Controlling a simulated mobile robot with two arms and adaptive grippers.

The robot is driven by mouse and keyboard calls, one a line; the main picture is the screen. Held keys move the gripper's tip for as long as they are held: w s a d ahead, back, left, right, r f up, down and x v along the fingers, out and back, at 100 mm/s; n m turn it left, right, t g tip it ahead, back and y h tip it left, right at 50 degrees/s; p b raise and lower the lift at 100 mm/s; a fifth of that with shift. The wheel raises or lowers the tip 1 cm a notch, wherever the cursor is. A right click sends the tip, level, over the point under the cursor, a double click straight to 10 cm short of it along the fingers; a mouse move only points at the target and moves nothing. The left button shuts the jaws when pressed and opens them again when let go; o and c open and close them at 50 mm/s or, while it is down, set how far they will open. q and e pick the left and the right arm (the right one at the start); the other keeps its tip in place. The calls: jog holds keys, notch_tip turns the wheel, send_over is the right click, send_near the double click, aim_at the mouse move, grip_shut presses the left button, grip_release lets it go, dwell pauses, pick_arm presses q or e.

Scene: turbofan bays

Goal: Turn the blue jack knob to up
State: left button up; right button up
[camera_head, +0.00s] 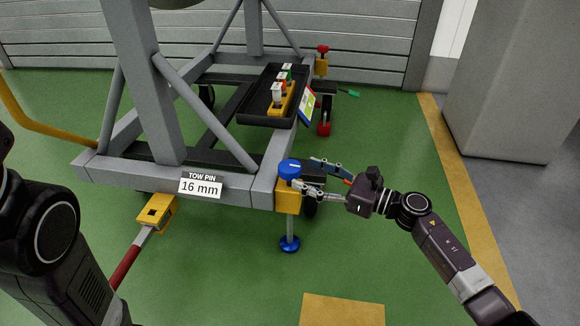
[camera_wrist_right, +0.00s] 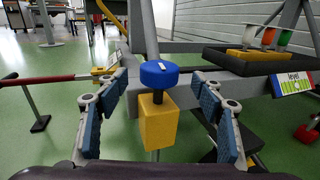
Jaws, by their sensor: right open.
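The blue jack knob (camera_head: 290,169) is a round cap with a white mark, on top of a yellow jack block (camera_head: 287,196) at the near corner of the grey stand. A post runs down from the block to a blue foot (camera_head: 289,243) by the floor. My right gripper (camera_head: 304,174) is open beside the knob, coming from the right. In the right wrist view, the knob (camera_wrist_right: 159,74) stands upright beyond and between the two spread fingers, with a gap on both sides. Only part of my left arm shows at the left edge; its gripper is not visible.
The grey stand frame (camera_head: 232,190) bears a "TOW PIN 16 mm" label (camera_head: 200,186). A black tray (camera_head: 253,103) with several coloured-top items sits on it, beside a level card (camera_head: 306,106). A red jack knob (camera_head: 323,48) is farther back.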

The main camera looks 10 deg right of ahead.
aim_at(289, 165)
jog(key=b+x, duration=0.2)
jog(key=x, duration=0.3)
jog(key=shift+a, duration=0.1)
jog(key=shift+w+a, duration=0.35)
jog(key=c, duration=1.2)
jog(key=shift+o, duration=0.2)
jog(key=n+g+y+b, duration=0.1)
jog(key=b, duration=0.2)
jog(key=shift+f, duration=0.25)
jog(key=shift+r+n+g+y+b, duration=0.2)
jog(key=shift+n+g+y+b, duration=0.1)
jog(key=shift+g+b, duration=0.3)
jog(key=o, duration=1.2)
jog(key=shift+c, duration=0.2)
